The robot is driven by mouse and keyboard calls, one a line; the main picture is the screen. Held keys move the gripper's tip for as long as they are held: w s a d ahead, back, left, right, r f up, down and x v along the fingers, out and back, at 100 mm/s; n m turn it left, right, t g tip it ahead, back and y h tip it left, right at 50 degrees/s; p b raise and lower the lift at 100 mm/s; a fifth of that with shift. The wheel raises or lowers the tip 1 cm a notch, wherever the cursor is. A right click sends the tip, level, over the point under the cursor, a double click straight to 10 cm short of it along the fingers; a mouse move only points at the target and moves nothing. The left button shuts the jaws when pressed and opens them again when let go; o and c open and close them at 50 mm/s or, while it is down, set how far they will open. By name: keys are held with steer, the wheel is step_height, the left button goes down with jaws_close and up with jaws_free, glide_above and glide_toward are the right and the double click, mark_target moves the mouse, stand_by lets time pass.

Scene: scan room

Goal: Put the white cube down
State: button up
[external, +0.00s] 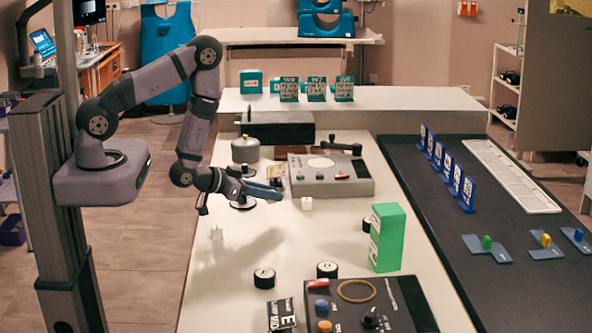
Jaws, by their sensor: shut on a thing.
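My gripper (279,191) reaches to the right, low over the left part of the white table, with its blue-grey fingers close together. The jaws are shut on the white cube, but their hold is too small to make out. A small white cube (306,203) shows just right of the fingertips, in front of the grey control box. I cannot tell whether it touches the table. Another small whitish object (217,232) stands near the table's left edge, below my wrist.
A grey control box (330,178) stands behind the fingertips. A green and white box (387,238) stands at the right. Black round pieces (264,277) (327,270) and a dark panel with knobs (365,308) are in front. The white table's middle (300,236) is clear.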

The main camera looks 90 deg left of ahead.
mark_target(269, 216)
steer(key=shift+f, duration=0.2)
steer(key=shift+f, duration=1.8)
steer(key=shift+f, duration=0.2)
steer(key=o, duration=1)
steer(key=shift+r, duration=0.1)
steer(key=shift+r, duration=0.15)
